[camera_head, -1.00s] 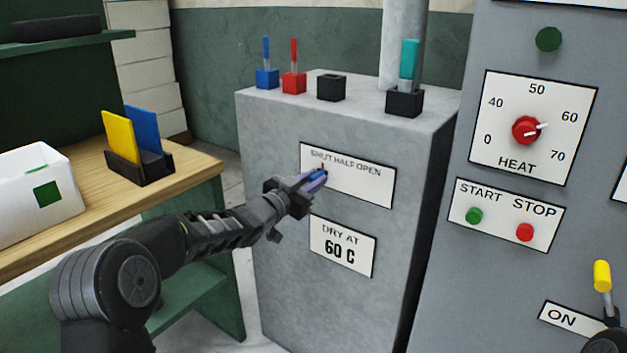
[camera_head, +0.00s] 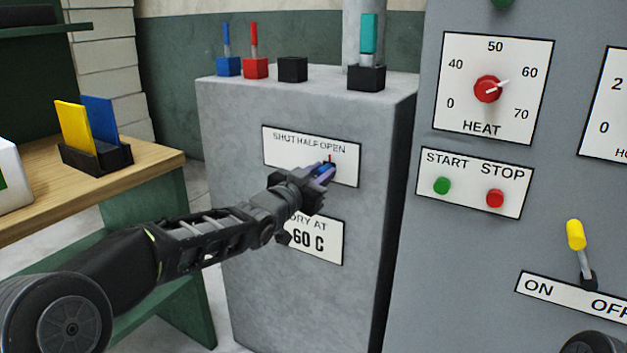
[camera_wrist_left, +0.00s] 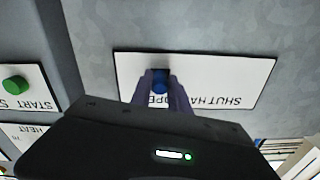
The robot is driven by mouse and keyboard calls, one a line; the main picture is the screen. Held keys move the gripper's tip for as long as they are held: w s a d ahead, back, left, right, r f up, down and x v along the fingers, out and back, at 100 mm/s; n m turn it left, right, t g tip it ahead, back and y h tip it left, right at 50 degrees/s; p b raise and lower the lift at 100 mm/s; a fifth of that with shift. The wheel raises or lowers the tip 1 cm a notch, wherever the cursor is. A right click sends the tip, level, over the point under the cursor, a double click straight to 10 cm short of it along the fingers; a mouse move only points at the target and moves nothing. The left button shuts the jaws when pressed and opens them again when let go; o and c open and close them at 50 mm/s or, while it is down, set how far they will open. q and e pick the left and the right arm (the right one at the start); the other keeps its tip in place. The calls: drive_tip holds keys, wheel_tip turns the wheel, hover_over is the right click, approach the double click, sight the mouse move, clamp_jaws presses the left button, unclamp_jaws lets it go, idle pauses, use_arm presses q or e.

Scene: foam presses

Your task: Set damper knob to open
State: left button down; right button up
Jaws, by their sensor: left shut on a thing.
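The damper knob (camera_head: 328,168) is blue and sits on the white SHUT HALF OPEN plate (camera_head: 350,174) on the grey cabinet front. A small red mark shows above it, under the word OPEN. My left gripper (camera_head: 321,173) is shut on the knob, and its fingers hide part of it. In the left wrist view the plate (camera_wrist_left: 225,75) appears upside down. There the blue knob (camera_wrist_left: 160,82) is between the two purple fingers (camera_wrist_left: 163,92), by the OPEN end of the lettering.
A DRY AT 60 C plate (camera_head: 325,242) is just below my left gripper. The HEAT dial (camera_head: 487,89), green START button (camera_head: 441,186), red STOP button (camera_head: 495,198) and yellow lever (camera_head: 576,235) are on the panel at right. A wooden bench (camera_head: 150,165) stands at left.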

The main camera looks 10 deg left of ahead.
use_arm(q)
drive_tip(key=shift+d, duration=0.25)
drive_tip(key=c, duration=1.3)
unclamp_jaws()
drive_tip(key=shift+s, duration=0.1)
drive_tip(key=shift+o, duration=0.2)
drive_tip(key=shift+s+a, duration=0.1)
drive_tip(key=shift+s+a, duration=0.15)
drive_tip(key=shift+s, duration=0.1)
drive_tip(key=v, duration=0.7)
drive_tip(key=shift+p, duration=0.3)
